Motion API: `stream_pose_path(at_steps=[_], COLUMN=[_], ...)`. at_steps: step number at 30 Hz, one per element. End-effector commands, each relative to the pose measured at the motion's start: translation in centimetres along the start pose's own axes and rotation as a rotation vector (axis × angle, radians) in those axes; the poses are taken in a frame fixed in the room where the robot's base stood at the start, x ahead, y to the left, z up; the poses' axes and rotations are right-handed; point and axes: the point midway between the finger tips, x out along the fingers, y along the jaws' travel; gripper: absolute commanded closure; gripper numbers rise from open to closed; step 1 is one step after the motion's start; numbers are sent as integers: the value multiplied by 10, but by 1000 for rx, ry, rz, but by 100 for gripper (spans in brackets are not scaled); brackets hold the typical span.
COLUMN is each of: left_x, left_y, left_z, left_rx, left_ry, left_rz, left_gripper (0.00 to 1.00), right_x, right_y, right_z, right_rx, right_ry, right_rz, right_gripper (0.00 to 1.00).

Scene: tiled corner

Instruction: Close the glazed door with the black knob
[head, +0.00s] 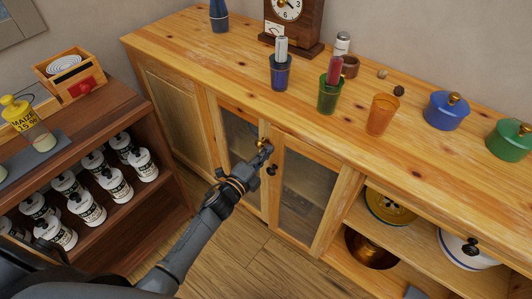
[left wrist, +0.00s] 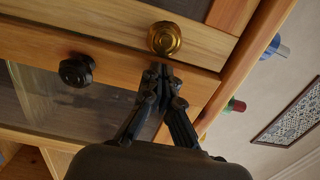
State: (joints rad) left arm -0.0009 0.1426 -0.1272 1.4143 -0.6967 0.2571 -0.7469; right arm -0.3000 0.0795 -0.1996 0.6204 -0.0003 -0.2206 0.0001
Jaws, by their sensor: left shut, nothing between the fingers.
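The glazed door with the black knob (head: 303,190) is the right one of the pair in the wooden sideboard. It seems slightly ajar or nearly flush; I cannot tell exactly. Its black knob (head: 271,170) also shows in the left wrist view (left wrist: 76,70). The left glazed door (head: 238,137) has a brass knob (left wrist: 164,39). My left gripper (head: 266,148) is shut and empty, at the upper part of the black-knob door's stile (left wrist: 110,72), just beside the brass knob. Whether the fingertips touch the wood is unclear. My right gripper is out of view.
The sideboard top (head: 190,55) holds a clock (head: 288,20), several cups and lidded pots. An open shelf (head: 385,230) with pots lies right of the doors. A dark wooden rack (head: 160,200) with several white jars stands left. The floor (head: 240,260) before the doors is clear.

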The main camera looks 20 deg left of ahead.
Motion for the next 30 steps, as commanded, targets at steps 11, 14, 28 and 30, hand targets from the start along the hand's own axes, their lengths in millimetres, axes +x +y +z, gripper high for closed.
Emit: stream_pose_path(at_steps=[11, 14, 28, 30], left_x=[19, 23, 10, -1], left_y=[0, 0, -2, -1], left_z=[2, 2, 4, 4], left_rx=[6, 2, 1, 1], left_ry=[69, 85, 81, 82], left_rz=[-2, 0, -4, -2], left_gripper=[100, 100, 100, 100], right_x=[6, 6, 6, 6], right_y=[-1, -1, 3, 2], right_z=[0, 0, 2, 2], right_rx=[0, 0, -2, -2], right_ry=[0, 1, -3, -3], right_rz=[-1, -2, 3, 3], right_gripper=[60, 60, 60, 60])
